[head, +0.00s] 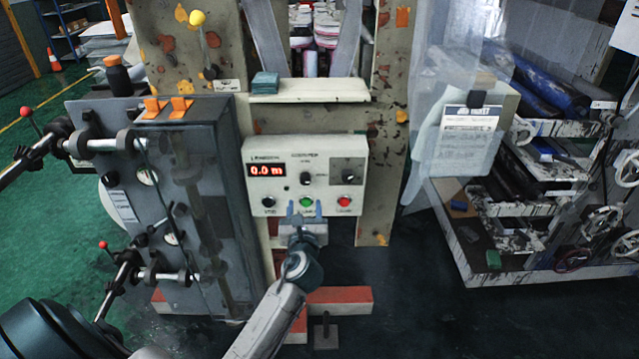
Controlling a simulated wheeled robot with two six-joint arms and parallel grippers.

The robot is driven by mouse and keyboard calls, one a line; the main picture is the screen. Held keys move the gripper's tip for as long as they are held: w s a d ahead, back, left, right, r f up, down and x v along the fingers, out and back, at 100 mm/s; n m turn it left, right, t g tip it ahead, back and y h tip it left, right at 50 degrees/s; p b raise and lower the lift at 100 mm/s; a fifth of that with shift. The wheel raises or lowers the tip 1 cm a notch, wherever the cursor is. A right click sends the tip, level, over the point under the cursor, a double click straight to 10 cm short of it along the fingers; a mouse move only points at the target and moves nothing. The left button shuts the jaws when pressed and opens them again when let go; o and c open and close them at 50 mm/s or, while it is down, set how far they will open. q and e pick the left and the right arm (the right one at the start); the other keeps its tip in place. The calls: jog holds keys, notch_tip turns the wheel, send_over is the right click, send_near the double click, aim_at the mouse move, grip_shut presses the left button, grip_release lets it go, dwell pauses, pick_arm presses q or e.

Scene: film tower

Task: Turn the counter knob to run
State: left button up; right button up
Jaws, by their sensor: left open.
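The white counter panel (255,225) is mounted on the machine frame, in the middle of the head view. Its black counter knob (306,179) sits under the counter label; its pointer is too small to read. My left gripper (305,208) is open and empty, with its fingers pointing up at the panel. The fingertips show just below the counter knob, on either side of the green button (306,202). I cannot tell whether they touch the panel. My right gripper is not in view.
A red display (266,170) reads 0.0 m. Another black knob (269,202), a red button (344,202) and a dark dial plate (348,171) share the panel. A grey cabinet (215,150) with levers stands left. A shelf (310,97) juts out above.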

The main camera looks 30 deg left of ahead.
aim_at(305, 181)
pick_arm(q)
jog(key=p+x, duration=0.1)
jog(key=x, duration=0.9)
jog(key=shift+w+a+r+p, duration=0.2)
jog(key=shift+w+a+p, duration=0.1)
jog(key=shift+p, duration=0.1)
jog(key=c, duration=0.9)
